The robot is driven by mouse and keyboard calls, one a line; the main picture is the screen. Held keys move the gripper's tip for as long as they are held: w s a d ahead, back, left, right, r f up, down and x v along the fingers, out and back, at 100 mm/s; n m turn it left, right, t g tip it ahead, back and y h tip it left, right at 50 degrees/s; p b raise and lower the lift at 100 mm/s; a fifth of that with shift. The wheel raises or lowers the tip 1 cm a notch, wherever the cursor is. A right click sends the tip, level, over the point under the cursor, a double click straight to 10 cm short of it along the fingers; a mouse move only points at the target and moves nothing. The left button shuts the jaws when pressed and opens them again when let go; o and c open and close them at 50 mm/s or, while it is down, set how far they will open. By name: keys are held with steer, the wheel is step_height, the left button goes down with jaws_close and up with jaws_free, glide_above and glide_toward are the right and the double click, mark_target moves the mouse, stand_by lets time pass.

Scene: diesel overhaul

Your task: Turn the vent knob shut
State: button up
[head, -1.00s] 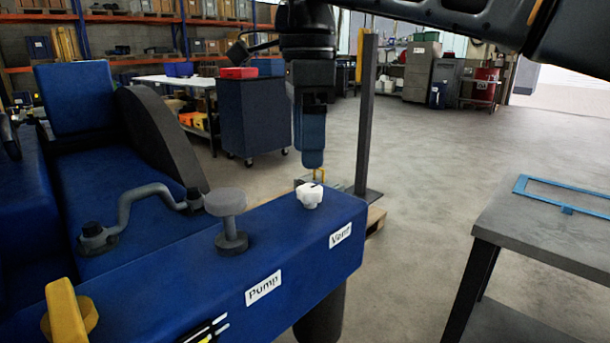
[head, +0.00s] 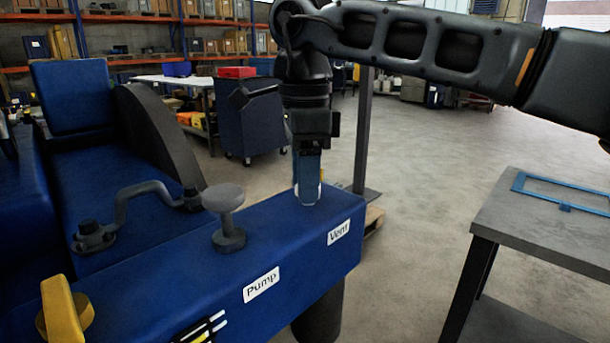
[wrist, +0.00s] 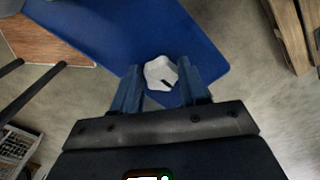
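The white vent knob (wrist: 160,73) sits on top of the blue block (head: 345,262), by its "Vent" label (head: 339,232). In the wrist view the knob shows a dark mark on its lower side. My gripper (wrist: 162,86) is lowered over the knob, with one blue finger on each side of it. The fingers are apart, and a gap seems to show between them and the knob. In the head view my gripper (head: 307,200) hides most of the knob; only a sliver of white shows beside the fingers.
A grey pump knob (head: 224,198) stands on the same block, left of the vent knob. A yellow handle (head: 62,312) is at the lower left. A grey table (head: 550,235) with a blue frame (head: 565,207) stands to the right. A dark post (head: 361,130) rises behind.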

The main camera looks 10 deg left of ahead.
steer(key=c, duration=0.6)
steer(key=m+p, duration=0.1)
steer(key=m, duration=0.2)
steer(key=shift+w+r+p, duration=0.1)
steer(key=shift+r+p, duration=0.05)
steer(key=shift+p, duration=0.25)
steer(key=m+p, duration=0.2)
steer(key=m, duration=0.3)
steer(key=shift+w+m, duration=0.1)
steer(key=shift+m, duration=0.2)
steer(key=m, duration=0.4)
steer(key=shift+w+d+p, duration=0.1)
steer(key=shift+p, duration=0.3)
steer(key=m, duration=0.5)
steer(key=shift+d, duration=0.1)
steer(key=shift+m, duration=0.3)
